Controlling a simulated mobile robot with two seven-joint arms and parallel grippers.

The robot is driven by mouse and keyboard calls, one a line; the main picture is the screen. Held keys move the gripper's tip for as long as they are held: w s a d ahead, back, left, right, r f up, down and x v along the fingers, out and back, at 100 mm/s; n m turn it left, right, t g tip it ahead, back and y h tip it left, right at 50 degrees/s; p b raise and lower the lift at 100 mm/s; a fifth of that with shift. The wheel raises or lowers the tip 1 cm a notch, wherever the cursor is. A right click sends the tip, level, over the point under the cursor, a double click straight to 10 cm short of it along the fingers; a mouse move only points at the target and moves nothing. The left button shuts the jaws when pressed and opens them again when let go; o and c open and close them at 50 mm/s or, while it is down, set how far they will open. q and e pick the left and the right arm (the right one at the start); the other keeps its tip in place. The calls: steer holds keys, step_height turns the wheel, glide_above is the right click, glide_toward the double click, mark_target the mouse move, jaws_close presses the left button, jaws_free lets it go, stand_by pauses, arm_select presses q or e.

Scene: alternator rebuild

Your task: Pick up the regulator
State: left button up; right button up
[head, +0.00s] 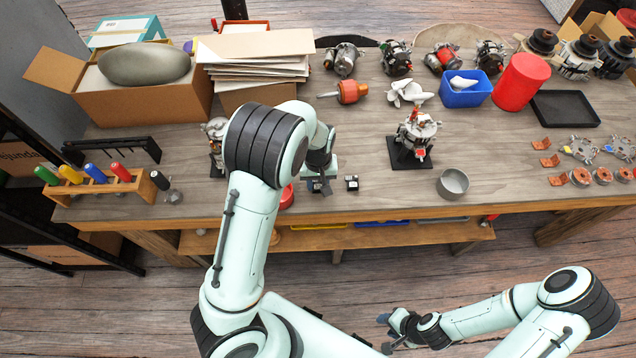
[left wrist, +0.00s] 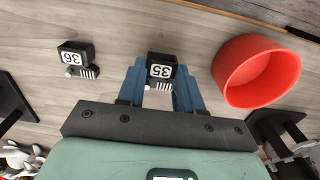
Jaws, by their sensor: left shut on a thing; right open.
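Two small black blocks with white number labels and striped marks, which look like regulators, show in the left wrist view. The one labelled 35 (left wrist: 160,69) is between the blue fingers of my left gripper (left wrist: 163,82), which is shut on it. The block labelled 36 (left wrist: 77,55) stands apart on the table to the left; it also shows in the head view (head: 352,183). In the head view my left gripper (head: 319,187) is low at the table's front, mostly hiding its block. I cannot tell whether that block touches the table. My right gripper (head: 393,330) is open and empty, off the table.
A red bowl (left wrist: 256,71) stands close beside my left gripper. An alternator on a black stand (head: 411,140) and a grey bowl (head: 453,184) are to the right. A screwdriver rack (head: 100,186) is at the left. Cardboard boxes and several alternators line the back.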

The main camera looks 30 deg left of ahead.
mark_target(318, 184)
arm_select(q)
step_height(318, 184, up, 19)
steer(key=p, duration=0.2)
steer(key=shift+f, duration=0.2)
arm_select(e)
steer(key=w+r, duration=0.2)
steer(key=w, duration=0.1)
steer(key=shift+r, duration=0.4)
steer(key=shift+w, duration=0.1)
